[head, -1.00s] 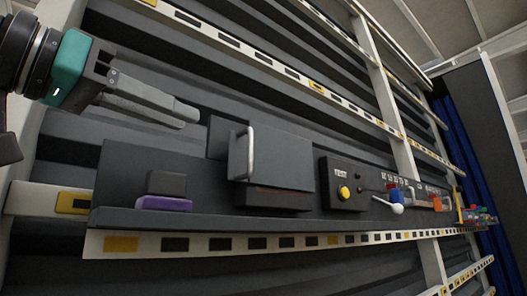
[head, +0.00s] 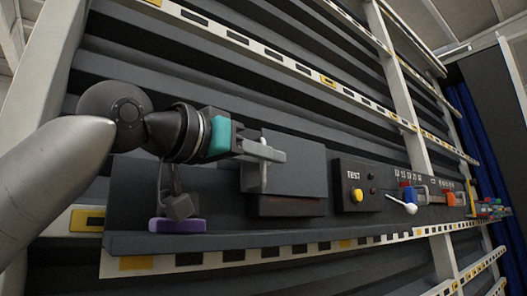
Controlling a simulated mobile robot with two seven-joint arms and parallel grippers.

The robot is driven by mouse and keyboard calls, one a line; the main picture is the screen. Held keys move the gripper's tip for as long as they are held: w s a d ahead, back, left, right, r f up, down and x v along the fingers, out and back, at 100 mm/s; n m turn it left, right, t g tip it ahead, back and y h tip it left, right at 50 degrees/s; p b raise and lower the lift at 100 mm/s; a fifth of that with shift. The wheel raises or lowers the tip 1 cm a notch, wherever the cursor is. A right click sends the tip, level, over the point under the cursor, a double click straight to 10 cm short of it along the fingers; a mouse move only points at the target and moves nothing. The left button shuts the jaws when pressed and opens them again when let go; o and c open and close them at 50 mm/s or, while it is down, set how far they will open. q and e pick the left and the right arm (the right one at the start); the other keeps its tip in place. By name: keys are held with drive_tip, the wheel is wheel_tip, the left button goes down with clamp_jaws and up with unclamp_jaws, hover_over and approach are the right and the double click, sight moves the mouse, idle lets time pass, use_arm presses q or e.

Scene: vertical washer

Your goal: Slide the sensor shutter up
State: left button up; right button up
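The sensor shutter (head: 297,172) appears to be the flat dark grey panel on the shelf unit at the middle of the head view. A pale upright bar handle (head: 263,178) stands at its left side. A dark slot shows along the panel's lower edge. My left gripper (head: 272,152) is at the upper part of the handle, its fingers pointing right and overlapping the bar. Whether the fingers are closed on the bar or only beside it cannot be told. My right gripper is not in view.
A purple block (head: 178,225) sits on the dark ledge below my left wrist, with a dark grey piece above it. Right of the panel is a control box with a yellow button (head: 357,195) and a white-knobbed lever (head: 410,208). A slotted white rail (head: 225,257) runs below.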

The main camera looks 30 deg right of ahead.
use_arm(q)
clamp_jaws()
idle(1.4)
